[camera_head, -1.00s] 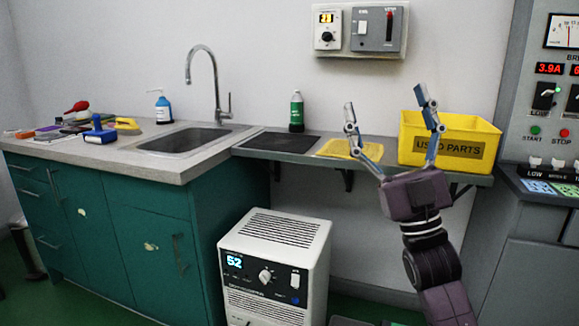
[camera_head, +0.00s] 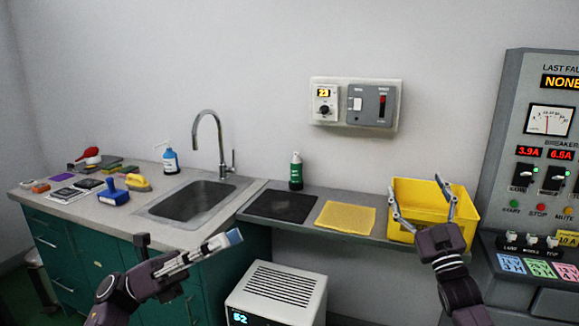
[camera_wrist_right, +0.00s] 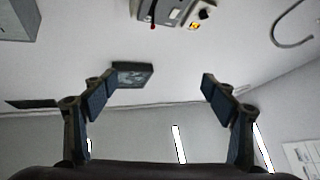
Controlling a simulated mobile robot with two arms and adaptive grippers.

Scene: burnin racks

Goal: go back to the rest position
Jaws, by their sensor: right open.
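My right gripper (camera_head: 416,187) is open, its two fingers spread and pointing up, in front of the yellow bin (camera_head: 462,212) at the right end of the shelf. In the right wrist view its fingers (camera_wrist_right: 158,84) are wide apart with nothing between them. My left gripper (camera_head: 222,243) is at the lower middle of the head view, in front of the counter and sink, pointing right. Its fingers are seen side-on and overlap, so I cannot tell how far apart they are. No held object shows in it.
The shelf (camera_head: 310,222) carries a dark mat, a yellow cloth (camera_head: 345,217) and a green bottle. A white unit (camera_head: 280,292) stands below. A control panel (camera_head: 545,150) is at right.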

